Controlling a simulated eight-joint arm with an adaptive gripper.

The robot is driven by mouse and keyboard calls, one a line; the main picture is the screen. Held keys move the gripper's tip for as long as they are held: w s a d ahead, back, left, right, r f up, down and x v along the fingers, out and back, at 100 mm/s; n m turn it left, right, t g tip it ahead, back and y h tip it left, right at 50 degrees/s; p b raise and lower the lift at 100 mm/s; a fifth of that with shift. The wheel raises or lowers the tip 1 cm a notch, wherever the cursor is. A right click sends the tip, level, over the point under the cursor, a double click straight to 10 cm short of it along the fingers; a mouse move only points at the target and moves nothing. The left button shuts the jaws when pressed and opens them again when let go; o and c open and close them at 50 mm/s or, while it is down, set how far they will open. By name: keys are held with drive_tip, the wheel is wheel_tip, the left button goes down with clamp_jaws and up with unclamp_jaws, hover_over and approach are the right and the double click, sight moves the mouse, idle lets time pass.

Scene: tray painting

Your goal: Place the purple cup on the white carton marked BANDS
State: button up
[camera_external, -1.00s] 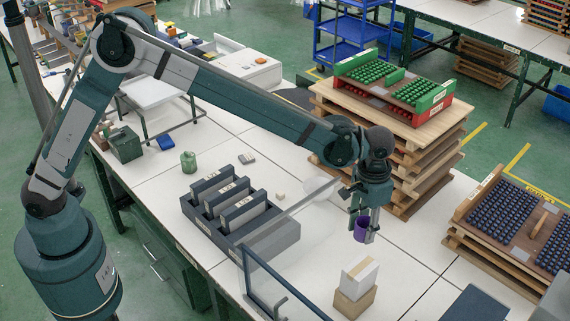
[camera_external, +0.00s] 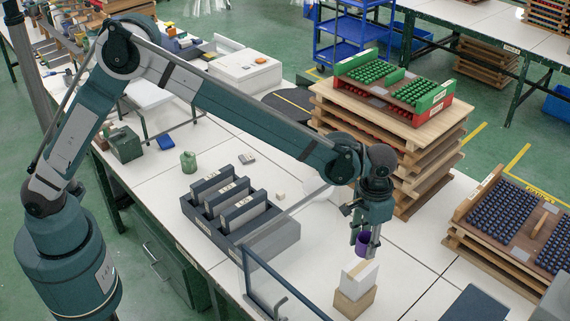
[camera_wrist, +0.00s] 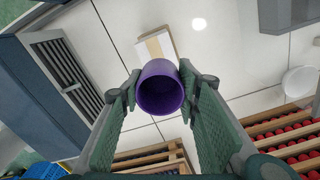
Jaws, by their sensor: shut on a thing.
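My gripper (camera_external: 367,246) is shut on the purple cup (camera_external: 362,243), which hangs above the white table. In the wrist view the cup (camera_wrist: 160,88) is between the two green finger pads, its open mouth toward the camera. The white carton (camera_external: 360,273) rests on a brown cardboard box (camera_external: 353,301), just below the cup and slightly lower in the external view. In the wrist view the white carton (camera_wrist: 155,42) lies beyond the cup and is partly hidden by it. A gap shows between cup and carton. The BANDS marking is too small to read.
A dark divided rack (camera_external: 275,238) stands left of the carton, with a metal-framed clear panel (camera_external: 262,285) in front. Stacked wooden pallets with green-topped trays (camera_external: 425,122) stand behind my gripper. Bare white table (camera_external: 410,265) lies right of the carton.

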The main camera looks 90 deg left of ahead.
sight(361, 266)
drive_tip(key=shift+f, duration=1.5)
drive_tip(key=shift+f, duration=0.1)
drive_tip(key=shift+f, duration=1.75)
drive_tip(key=shift+f, duration=0.15)
drive_tip(key=o, duration=0.9)
drive_tip(key=shift+r, duration=0.2)
wheel_tip(361, 266, up, 12)
drive_tip(key=shift+f, duration=0.1)
